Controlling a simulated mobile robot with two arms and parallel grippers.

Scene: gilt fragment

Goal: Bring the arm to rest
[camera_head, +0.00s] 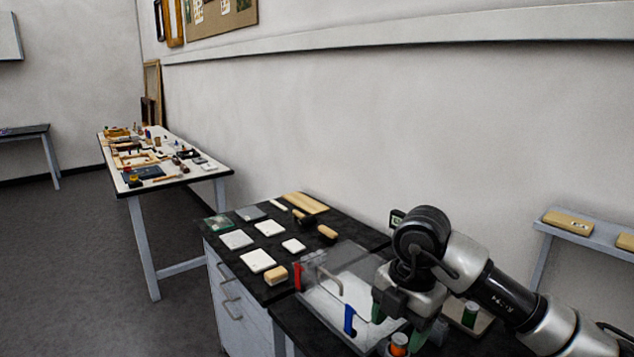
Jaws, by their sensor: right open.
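My right arm comes in from the lower right, and its gripper (398,322) hangs over the right part of the black bench (293,321). Its green-tipped fingers are apart, and I see nothing held between them. A small orange-topped container (399,343) stands just below and between the fingers in the picture; I cannot tell its distance from them. A clear and white tray-like piece (335,305) lies left of the gripper, with a red piece (298,277) and a blue piece (349,319) at its edge. My left gripper is not in view.
Several white tiles (257,260) and wooden-handled blocks (277,274) lie on the bench's left part. A cluttered white table (190,173) stands farther back left. Open floor (75,260) lies at left.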

